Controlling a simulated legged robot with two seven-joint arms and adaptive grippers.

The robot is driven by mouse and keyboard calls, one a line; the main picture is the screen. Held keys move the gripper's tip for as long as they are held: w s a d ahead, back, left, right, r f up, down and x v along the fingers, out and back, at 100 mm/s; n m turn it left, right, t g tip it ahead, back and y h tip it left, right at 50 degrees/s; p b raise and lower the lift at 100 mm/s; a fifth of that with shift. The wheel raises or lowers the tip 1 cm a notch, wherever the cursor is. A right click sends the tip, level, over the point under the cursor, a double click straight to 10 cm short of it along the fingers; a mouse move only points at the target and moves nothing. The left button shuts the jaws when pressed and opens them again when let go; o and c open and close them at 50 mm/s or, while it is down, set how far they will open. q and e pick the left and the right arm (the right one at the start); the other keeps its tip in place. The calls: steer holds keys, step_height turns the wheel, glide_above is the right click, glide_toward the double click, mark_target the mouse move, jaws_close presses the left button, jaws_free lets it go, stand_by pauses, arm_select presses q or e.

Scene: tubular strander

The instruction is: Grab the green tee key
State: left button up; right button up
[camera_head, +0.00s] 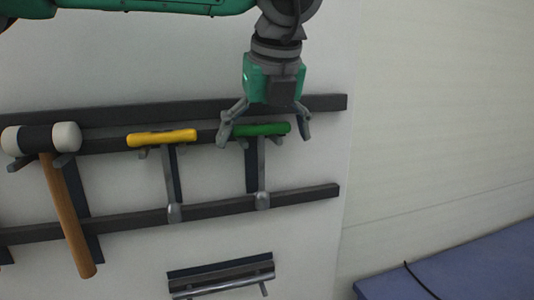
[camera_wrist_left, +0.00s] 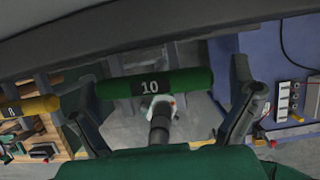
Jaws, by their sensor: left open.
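The green tee key (camera_head: 262,130) hangs on the wall rack at the right, its green handle on top and its grey shaft pointing down. In the left wrist view its handle (camera_wrist_left: 188,82) carries the number 10 and lies crosswise between the fingers. My left gripper (camera_head: 264,140) is open, fingers pointing down, one on each side of the green handle. I cannot tell whether a finger touches it. In the left wrist view the open gripper (camera_wrist_left: 165,128) frames the handle and shaft. My right gripper is not in view.
A yellow-handled tee key (camera_head: 162,137) hangs just left of the green one. A mallet (camera_head: 62,195) hangs further left. Dark rack rails (camera_head: 318,193) cross the wall. A metal bar (camera_head: 222,285) sits below. A blue surface (camera_head: 460,268) lies at lower right.

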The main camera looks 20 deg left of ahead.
arm_select(q)
steer(key=shift+a, duration=0.4)
steer(key=shift+s+a+r, duration=0.1)
steer(key=shift+s+a, duration=0.15)
steer(key=shift+a, duration=0.15)
steer(key=c, duration=1.1)
steer(key=shift+o, duration=0.2)
steer(key=shift+d, duration=0.1)
